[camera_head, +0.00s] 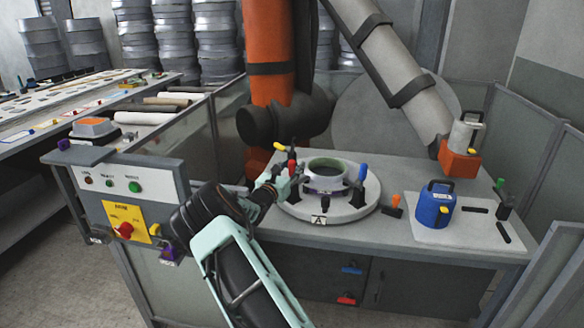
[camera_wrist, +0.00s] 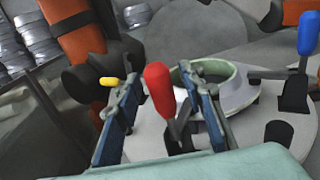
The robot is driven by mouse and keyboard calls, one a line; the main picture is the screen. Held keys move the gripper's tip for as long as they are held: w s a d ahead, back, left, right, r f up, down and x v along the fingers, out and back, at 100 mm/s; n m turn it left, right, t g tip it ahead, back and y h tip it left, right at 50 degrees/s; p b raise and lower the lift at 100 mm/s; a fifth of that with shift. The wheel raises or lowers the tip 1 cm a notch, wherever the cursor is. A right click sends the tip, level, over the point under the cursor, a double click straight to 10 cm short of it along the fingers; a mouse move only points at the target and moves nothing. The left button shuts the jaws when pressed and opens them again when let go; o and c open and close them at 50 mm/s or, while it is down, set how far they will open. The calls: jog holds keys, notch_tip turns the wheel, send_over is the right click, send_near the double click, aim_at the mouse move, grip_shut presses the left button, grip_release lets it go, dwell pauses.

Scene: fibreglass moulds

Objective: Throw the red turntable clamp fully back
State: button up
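The red turntable clamp (camera_wrist: 160,90) has a red handle standing nearly upright on a dark base in the wrist view. It also shows in the head view (camera_head: 291,166), at the left side of the round turntable (camera_head: 345,212), partly behind my gripper. My gripper (camera_wrist: 159,78) is open, with one finger on each side of the red handle. I see gaps between the handle and both fingers. In the head view my gripper (camera_head: 281,184) is at the turntable's left edge. A pale green ring mould (camera_head: 328,168) sits on the turntable.
A blue-handled clamp (camera_head: 362,172) stands at the turntable's right, and a yellow handle (camera_head: 279,147) is behind the red one. An orange-handled item (camera_head: 396,202) and a blue container (camera_head: 434,206) are to the right. A control panel (camera_head: 125,205) stands at front left.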

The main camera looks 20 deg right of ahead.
grip_shut()
jog(key=shift+a+f+b, duration=0.1)
jog(key=shift+f+b, duration=0.05)
jog(key=shift+b, duration=0.2)
jog(key=shift+s+a+f+h+b, duration=0.1)
jog(key=shift+a+f+h+b, duration=0.2)
jog(key=shift+b, duration=0.6)
jog(key=a+f+n+t+b, duration=0.1)
jog(key=n+t+b, duration=0.1)
jog(key=b, duration=0.3)
jog(key=s+a+n+t+h+b, duration=0.1)
jog(key=a+n+t+b, duration=0.1)
jog(key=t+b, duration=0.2)
jog(key=s+a+f+n+t+h+b, duration=0.1)
jog(key=a+n+t+b, duration=0.1)
jog(key=b, duration=0.4)
jog(key=shift+f+n+t, duration=0.3)
jog(key=shift+n+t, duration=0.2)
jog(key=shift+t, duration=0.1)
jog(key=shift+b, duration=0.35)
